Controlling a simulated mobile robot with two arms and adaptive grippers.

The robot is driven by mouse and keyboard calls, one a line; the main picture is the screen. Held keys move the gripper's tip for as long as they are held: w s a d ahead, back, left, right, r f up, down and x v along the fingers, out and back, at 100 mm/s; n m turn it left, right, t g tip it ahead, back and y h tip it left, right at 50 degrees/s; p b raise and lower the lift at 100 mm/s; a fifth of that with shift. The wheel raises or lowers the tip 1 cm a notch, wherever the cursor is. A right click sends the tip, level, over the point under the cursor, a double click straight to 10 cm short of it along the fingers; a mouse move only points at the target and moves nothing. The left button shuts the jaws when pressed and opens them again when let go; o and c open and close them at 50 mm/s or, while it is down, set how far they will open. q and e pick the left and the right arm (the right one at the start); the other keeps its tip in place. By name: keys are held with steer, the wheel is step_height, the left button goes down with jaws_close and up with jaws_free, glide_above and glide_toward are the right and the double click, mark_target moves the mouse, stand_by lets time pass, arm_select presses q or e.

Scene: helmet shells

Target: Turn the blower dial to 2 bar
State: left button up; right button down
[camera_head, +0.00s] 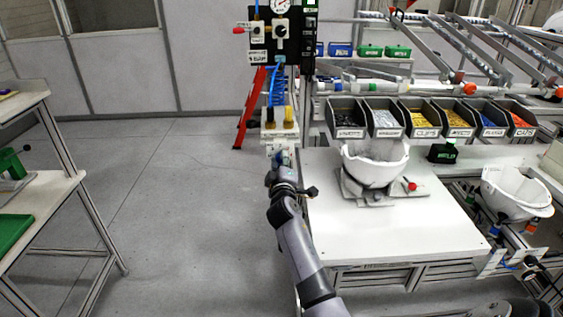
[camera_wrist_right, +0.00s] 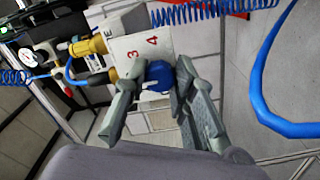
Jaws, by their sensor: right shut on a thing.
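The blower dial is a blue knob (camera_wrist_right: 158,77) on a white box (camera_wrist_right: 138,42) with red numbers 3 and 4 beside it, seen in the right wrist view. My right gripper (camera_wrist_right: 161,68) has one finger on each side of the knob and is shut on it. In the head view the right gripper (camera_head: 281,166) reaches the white box (camera_head: 279,133) on the post; the knob is mostly hidden there. The 2 mark and any pointer on the knob cannot be made out. My left gripper is not in view.
A round gauge (camera_head: 281,5) and a black valve panel (camera_head: 270,40) are above the box. A coiled blue hose (camera_head: 277,88) hangs between them. A white table (camera_head: 415,230) with a white helmet shell (camera_head: 375,168) stands to the right. Open floor (camera_head: 190,200) lies left.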

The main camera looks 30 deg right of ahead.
steer(key=shift+a, duration=0.1)
steer(key=c, duration=1.3)
jaws_free()
steer(key=shift+c, duration=0.2)
steer(key=shift+s, duration=0.1)
steer(key=v, duration=1.2)
steer(key=shift+f, duration=0.1)
